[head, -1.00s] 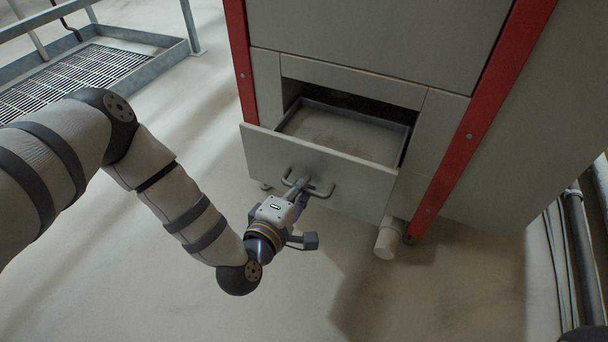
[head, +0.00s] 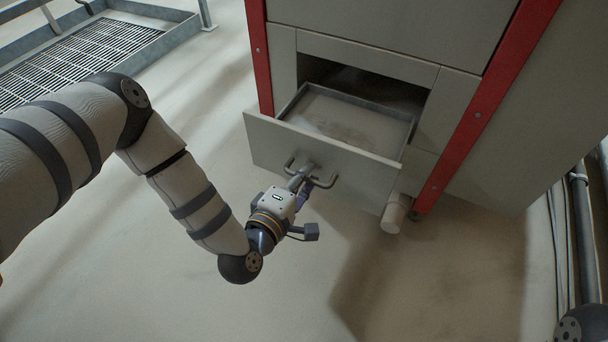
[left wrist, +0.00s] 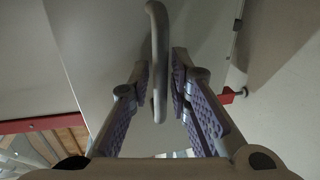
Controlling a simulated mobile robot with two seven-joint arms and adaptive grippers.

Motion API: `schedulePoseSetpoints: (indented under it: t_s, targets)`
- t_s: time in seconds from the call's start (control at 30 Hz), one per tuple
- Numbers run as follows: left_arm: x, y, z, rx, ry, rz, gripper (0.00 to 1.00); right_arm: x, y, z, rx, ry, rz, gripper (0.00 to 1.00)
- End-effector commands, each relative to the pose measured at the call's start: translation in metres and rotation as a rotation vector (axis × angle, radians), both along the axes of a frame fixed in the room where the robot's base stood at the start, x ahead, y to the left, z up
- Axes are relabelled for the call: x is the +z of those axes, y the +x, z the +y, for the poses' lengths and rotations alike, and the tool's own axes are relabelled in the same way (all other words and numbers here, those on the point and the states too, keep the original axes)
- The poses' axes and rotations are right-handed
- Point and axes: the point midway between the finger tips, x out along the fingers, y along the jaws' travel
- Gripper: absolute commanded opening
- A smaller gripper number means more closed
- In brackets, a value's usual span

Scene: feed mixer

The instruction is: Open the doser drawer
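The doser drawer (head: 320,162) is pulled partway out of the grey machine. Its open tray shows a pale layer on its bottom. A bar handle (head: 333,182) is on the drawer's front panel. My left gripper (head: 304,180) is at the handle, in front of the drawer. The fingertips are small and partly hidden in the head view. My right gripper is not in view.
The machine (head: 385,30) has red corner posts and a white pipe end (head: 396,213) low at the drawer's right. Pipes (head: 583,230) run along the right edge. A railed metal grate (head: 70,65) is at the upper left. The floor before the drawer is clear.

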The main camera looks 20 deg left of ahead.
Motion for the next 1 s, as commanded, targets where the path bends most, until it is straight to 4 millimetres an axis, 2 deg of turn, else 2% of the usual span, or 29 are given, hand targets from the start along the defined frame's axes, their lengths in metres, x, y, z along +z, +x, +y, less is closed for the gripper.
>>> schedulePoseSetpoints:
  t_s: [0.17,0.23,0.5,0.7,1.0]
  targets:
    - [0.0,-0.002,0.001,0.001,0.001,0.001,0.18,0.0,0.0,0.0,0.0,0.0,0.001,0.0]
    - [0.001,-0.01,0.001,0.001,0.0,0.003,0.18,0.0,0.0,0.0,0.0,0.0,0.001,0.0]
    - [0.015,-0.079,0.003,0.0,-0.001,0.005,0.18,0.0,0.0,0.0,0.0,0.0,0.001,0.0]
    - [0.023,-0.112,0.004,0.0,0.001,0.002,0.18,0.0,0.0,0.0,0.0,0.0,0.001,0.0]
    - [0.025,-0.117,0.004,0.001,0.0,0.0,0.18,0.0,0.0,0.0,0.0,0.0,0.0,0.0]
